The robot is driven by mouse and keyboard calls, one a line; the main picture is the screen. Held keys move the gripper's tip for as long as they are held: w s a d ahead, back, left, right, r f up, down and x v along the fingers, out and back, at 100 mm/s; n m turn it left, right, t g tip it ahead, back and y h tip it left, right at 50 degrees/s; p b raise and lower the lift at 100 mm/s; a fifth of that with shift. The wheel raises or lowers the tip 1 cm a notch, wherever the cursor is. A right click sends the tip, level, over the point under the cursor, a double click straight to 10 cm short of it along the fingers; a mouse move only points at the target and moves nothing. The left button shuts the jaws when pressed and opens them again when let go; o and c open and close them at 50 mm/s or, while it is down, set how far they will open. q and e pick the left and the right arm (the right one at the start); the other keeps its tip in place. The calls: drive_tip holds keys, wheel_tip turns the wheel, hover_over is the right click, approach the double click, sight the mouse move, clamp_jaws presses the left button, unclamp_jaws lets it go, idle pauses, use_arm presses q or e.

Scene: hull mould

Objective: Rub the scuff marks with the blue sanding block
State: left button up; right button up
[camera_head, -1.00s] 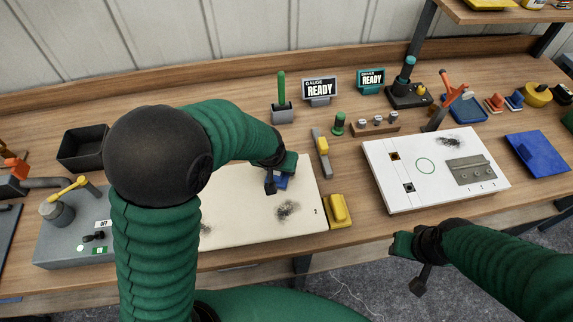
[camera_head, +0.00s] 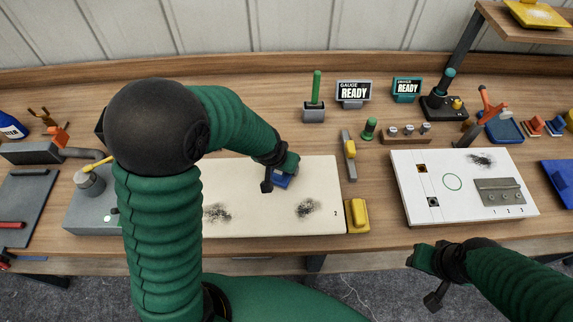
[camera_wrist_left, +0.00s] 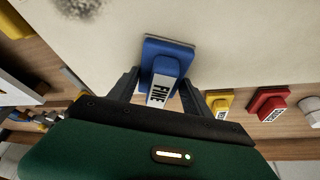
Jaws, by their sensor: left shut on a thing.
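My left gripper (camera_head: 283,171) is shut on the blue sanding block (camera_head: 281,182) over the far part of the cream panel (camera_head: 262,226). In the left wrist view the block (camera_wrist_left: 160,52) is marked FINE and sits between the fingers (camera_wrist_left: 165,85). I cannot tell whether it touches the panel. One dark scuff mark (camera_head: 308,209) lies to the right and nearer than the block. Another scuff mark (camera_head: 217,213) lies left, close to my arm. A scuff corner (camera_wrist_left: 78,8) shows in the wrist view. My right gripper (camera_head: 424,262) hangs by the front edge; its jaws are unclear.
A yellow block (camera_head: 357,215) stands at the panel's right end. Yellow (camera_wrist_left: 218,100) and red (camera_wrist_left: 268,103) blocks show on the wood in the wrist view. My left arm hides part of the bench.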

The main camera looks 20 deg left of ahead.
use_arm(q)
drive_tip(key=shift+s+a, duration=0.1)
drive_tip(key=shift+s, duration=0.05)
wheel_tip(320, 180, up, 6)
drive_tip(key=p, duration=0.5)
drive_tip(key=shift+a+f+p, duration=0.1)
drive_tip(key=shift+a+p, duration=0.05)
drive_tip(key=shift+p, duration=0.15)
wheel_tip(320, 180, up, 3)
drive_tip(key=p, duration=0.3)
drive_tip(key=shift+w, duration=0.2)
